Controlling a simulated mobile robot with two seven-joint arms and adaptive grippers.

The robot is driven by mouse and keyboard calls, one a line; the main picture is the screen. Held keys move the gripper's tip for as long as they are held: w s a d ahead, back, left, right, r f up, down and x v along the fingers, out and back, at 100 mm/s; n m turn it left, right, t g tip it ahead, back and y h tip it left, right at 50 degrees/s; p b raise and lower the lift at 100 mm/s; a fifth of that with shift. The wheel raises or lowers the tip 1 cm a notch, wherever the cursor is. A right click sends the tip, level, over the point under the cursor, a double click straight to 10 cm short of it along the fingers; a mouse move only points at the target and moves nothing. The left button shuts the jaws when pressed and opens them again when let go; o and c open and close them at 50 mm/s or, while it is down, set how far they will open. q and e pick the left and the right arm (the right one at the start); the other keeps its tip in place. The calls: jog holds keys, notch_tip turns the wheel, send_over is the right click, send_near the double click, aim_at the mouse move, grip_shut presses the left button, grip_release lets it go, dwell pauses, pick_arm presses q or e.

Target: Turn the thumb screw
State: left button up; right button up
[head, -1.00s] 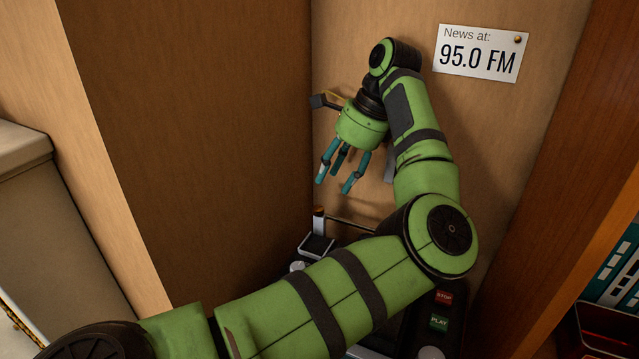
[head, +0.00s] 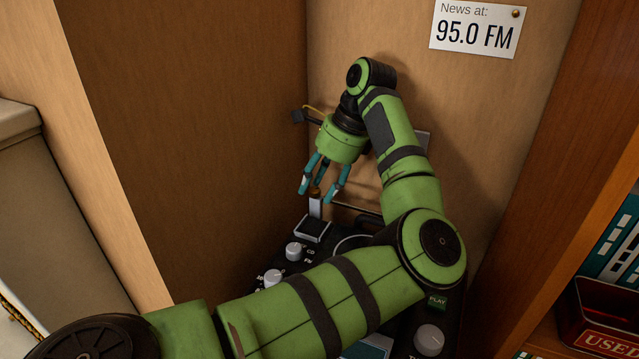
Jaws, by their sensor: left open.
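My left gripper (head: 319,188) has teal fingers, spread open and pointing down. The fingertips are around or just beside the brown top of a short upright pale post (head: 315,207). I cannot tell whether they touch it. The post rises from a small grey-framed base at the back left of a black radio-like device (head: 318,254). I cannot make out a part that is clearly a thumb screw. Light grey knobs show on the device: one at the left (head: 294,251), one below it (head: 273,277) and one at the right (head: 429,340). My arm hides much of the device. My right gripper is out of view.
The device stands in a corner between a dark wooden panel (head: 190,140) and a lighter back wall. A "News at: 95.0 FM" card (head: 476,27) is pinned there. A red box (head: 605,325) and teal binders (head: 615,245) are at the right.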

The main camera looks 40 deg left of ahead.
pick_arm(q)
grip_shut()
jog(key=shift+m, duration=0.4)
dwell(0.4)
